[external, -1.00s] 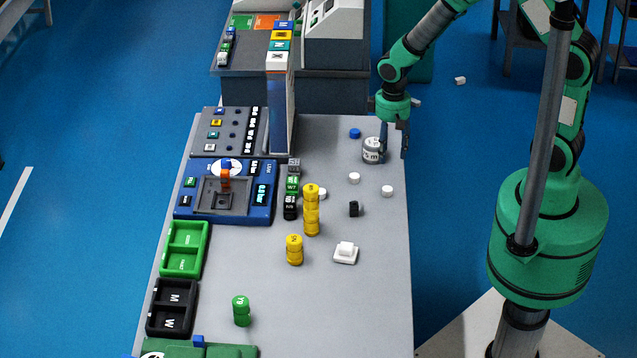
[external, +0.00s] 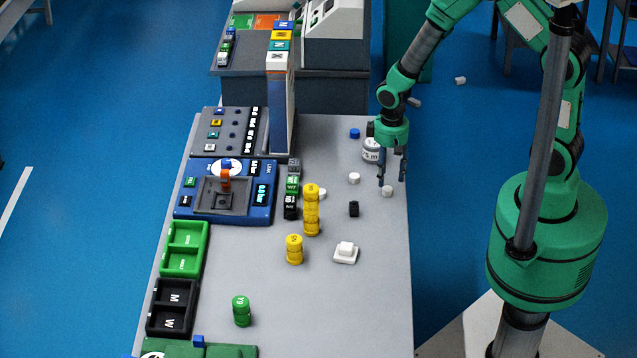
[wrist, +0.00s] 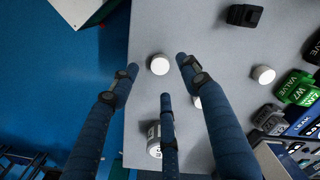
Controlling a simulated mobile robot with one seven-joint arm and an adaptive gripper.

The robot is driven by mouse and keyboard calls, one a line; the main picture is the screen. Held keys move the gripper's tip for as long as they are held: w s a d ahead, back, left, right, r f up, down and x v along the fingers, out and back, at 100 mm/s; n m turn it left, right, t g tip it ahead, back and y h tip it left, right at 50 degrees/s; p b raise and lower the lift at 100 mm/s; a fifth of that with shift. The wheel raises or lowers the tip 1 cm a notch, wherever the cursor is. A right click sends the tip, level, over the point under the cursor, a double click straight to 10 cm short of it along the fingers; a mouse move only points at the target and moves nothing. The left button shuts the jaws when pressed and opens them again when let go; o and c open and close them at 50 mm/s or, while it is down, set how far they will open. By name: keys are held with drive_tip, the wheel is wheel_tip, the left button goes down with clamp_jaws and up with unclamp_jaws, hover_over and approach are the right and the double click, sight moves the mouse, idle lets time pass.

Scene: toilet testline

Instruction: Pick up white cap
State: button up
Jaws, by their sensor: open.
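A small round white cap (external: 387,191) lies near the table's right edge. It also shows in the wrist view (wrist: 159,64), between and just beyond my fingertips. A second white cap (external: 354,178) lies to its left, partly hidden behind a finger in the wrist view (wrist: 197,102). A third white cap (external: 321,193) is beside the labelled blocks and shows at right in the wrist view (wrist: 263,75). My gripper (external: 391,181) is open and empty, pointing down over the nearest cap. Whether any finger touches it cannot be told.
A grey-white labelled cylinder (external: 371,152) stands just behind my gripper, with a blue cap (external: 355,133) near it. A black block (external: 354,209), a white square piece (external: 346,252) and yellow stacks (external: 311,212) stand nearer. The front right of the table is clear.

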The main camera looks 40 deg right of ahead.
sight(385, 188)
drive_tip(key=shift+w+f+b, duration=0.15)
drive_tip(key=shift+f+b, duration=0.5)
drive_tip(key=shift+f, duration=1.95)
drive_tip(key=shift+d, duration=0.1)
drive_tip(key=c, duration=0.8)
